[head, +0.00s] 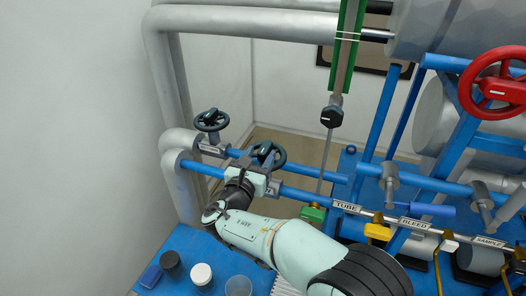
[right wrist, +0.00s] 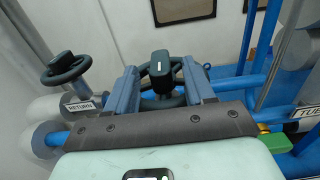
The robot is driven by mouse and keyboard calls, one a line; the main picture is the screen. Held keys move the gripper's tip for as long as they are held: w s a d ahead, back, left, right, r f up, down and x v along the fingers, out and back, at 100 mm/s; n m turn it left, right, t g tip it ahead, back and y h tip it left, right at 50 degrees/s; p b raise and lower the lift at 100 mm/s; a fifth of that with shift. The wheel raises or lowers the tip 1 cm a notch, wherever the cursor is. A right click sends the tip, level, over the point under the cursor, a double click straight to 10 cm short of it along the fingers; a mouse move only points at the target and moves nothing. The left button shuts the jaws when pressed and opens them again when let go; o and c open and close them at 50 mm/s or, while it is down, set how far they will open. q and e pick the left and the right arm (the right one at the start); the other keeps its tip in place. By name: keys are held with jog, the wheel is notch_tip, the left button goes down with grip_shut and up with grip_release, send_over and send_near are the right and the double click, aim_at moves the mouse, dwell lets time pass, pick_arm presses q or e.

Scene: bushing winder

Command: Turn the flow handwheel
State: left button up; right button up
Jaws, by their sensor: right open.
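A dark handwheel (head: 268,154) stands on the nearer blue pipe, and the label below it is mostly covered by my gripper, so I cannot read it. In the right wrist view this handwheel (right wrist: 163,76) shows between my fingers, with a dark knob on its rim. My right gripper (head: 257,172) is at this wheel, open. In the right wrist view the gripper (right wrist: 160,88) has one blue-grey finger on each side of the wheel; I cannot tell whether they touch it. My left gripper is not in view.
A second dark handwheel (head: 211,120), labelled RETURN, stands to the left. A red handwheel (head: 497,83) is at the upper right. Labelled valves, including a green one (head: 313,213), line the pipe at right. Small containers (head: 201,274) stand on the blue surface below.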

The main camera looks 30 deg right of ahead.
aim_at(260, 148)
jog(key=shift+x, duration=1.5)
jog(key=shift+c, duration=0.3)
